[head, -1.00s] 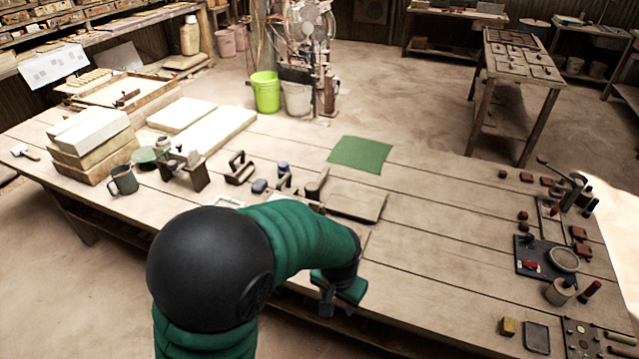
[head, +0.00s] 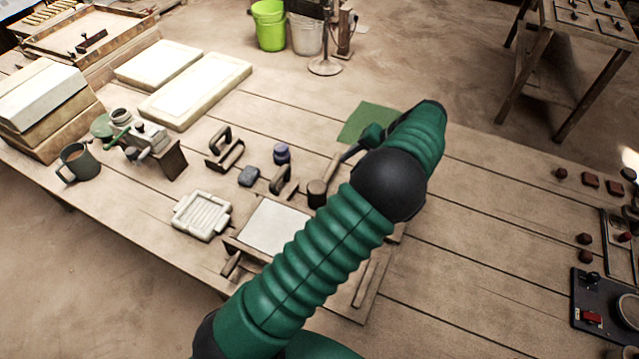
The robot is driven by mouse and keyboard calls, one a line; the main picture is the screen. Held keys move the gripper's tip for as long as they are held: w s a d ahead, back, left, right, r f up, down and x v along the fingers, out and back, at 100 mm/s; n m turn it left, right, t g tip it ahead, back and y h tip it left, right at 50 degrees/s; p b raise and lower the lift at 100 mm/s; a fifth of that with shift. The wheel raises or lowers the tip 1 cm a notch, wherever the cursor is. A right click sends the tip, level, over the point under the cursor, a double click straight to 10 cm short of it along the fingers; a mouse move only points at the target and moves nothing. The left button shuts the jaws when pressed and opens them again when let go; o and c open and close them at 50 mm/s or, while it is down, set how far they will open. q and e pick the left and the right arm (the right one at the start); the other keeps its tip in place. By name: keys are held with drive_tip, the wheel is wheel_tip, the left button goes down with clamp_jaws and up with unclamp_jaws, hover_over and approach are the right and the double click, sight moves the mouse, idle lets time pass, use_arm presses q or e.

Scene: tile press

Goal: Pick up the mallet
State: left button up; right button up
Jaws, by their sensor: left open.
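The mallet (head: 317,194) is on the table near the middle of the head view. Its dark round head is at the lower left, and its wooden handle slants up to the right. My left gripper (head: 349,154) is open and close to the handle's upper end, partly hidden by my own arm. I cannot tell whether the fingers are around the handle or beside it. My right gripper is not in view.
A white slab (head: 274,228) lies in front. A green mat (head: 366,121) lies behind. Table planks at the right are mostly clear.

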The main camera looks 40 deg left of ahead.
use_arm(q)
approach(326, 181)
drive_tip(key=s, duration=0.1)
drive_tip(key=x, duration=0.6)
drive_tip(key=shift+w+a+f+b, duration=0.15)
drive_tip(key=shift+w+a+b, duration=0.15)
drive_tip(key=shift+b, duration=0.1)
drive_tip(key=shift+x, duration=1.2)
drive_tip(key=shift+d+f, duration=0.15)
drive_tip(key=shift+f, duration=0.25)
drive_tip(key=shift+w+d, duration=0.1)
drive_tip(key=shift+d, duration=0.05)
drive_tip(key=shift+a+f, duration=0.15)
drive_tip(key=shift+a, duration=0.3)
drive_tip(key=c, duration=0.9)
clamp_jaws()
drive_tip(key=shift+d, duration=0.2)
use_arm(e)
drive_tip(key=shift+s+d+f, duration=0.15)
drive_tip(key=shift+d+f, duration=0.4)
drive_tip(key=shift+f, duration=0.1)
